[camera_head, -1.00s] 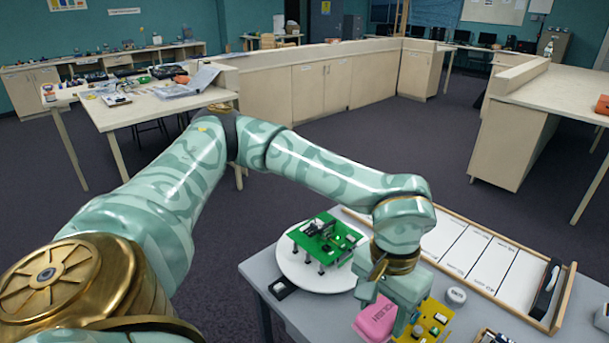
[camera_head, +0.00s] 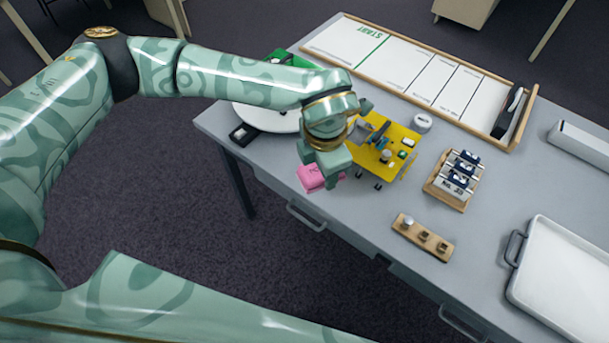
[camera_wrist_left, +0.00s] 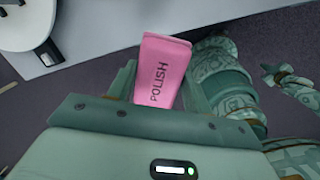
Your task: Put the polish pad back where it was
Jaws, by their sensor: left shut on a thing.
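The pink polish pad (camera_head: 313,179) is in my left gripper (camera_head: 326,174), by the table's front edge and beside the yellow board (camera_head: 385,142). In the left wrist view the pad (camera_wrist_left: 161,68) stands between the shut jaws, its POLISH lettering showing. Whether it touches anything below is hidden. The green board (camera_head: 283,58) is mostly behind my left arm, on the white round turntable (camera_head: 262,118). A teal, gold-ringed piece of mine, possibly my right gripper (camera_wrist_left: 268,74), shows small at the right of the left wrist view; its jaws are unclear.
A wooden-framed white lane board (camera_head: 398,68) lies along the table's back. A small rack of dark-topped pieces (camera_head: 455,180), a wooden strip with knobs (camera_head: 423,238) and a white tray (camera_head: 570,285) stand to the right. Grey tabletop (camera_head: 490,215) is clear between them.

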